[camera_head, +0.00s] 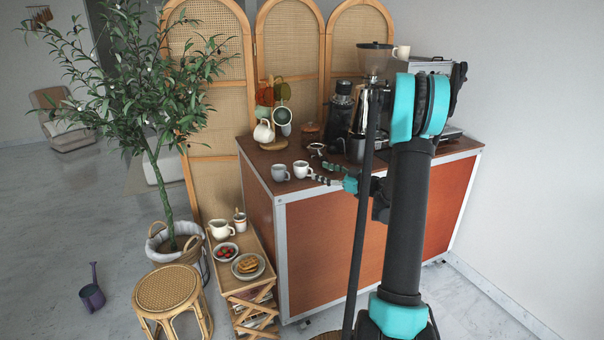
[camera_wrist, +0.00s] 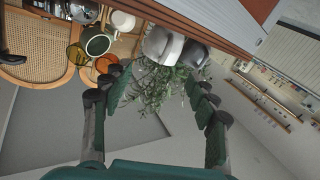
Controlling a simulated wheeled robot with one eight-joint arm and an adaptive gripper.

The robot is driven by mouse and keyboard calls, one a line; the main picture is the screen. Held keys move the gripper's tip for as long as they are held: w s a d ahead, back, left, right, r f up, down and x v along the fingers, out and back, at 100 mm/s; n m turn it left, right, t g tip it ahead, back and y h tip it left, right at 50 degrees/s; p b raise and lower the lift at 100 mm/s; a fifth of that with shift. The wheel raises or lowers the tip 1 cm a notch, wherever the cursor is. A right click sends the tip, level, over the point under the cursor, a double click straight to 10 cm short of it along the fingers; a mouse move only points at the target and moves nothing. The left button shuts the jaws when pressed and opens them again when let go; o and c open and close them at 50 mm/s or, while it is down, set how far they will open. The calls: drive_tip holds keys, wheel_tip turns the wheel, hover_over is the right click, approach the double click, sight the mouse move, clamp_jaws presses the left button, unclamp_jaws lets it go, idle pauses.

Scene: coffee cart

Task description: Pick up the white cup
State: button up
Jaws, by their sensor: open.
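The white cup (camera_head: 301,169) stands upright on the cart's brown top near its front left corner. A grey cup (camera_head: 280,173) stands just left of it. My gripper (camera_head: 319,174) is just to the right of the white cup, its fingers pointing left towards it. In the wrist view the white cup (camera_wrist: 158,42) shows beyond the open fingertips (camera_wrist: 160,82), with the grey cup (camera_wrist: 194,53) close beside it and partly behind. The gap between the fingers is empty. Whether a fingertip touches the cup cannot be told.
A grinder (camera_head: 340,105) and coffee machine are at the back right. A portafilter-like tool (camera_head: 316,149) lies behind my gripper. A low shelf (camera_head: 262,252) with food stands left of the cart (camera_head: 325,240).

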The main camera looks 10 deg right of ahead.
sight(304, 171)
drive_tip(key=x, duration=0.5)
drive_tip(key=shift+f, duration=0.25)
drive_tip(key=shift+c, duration=0.5)
clamp_jaws()
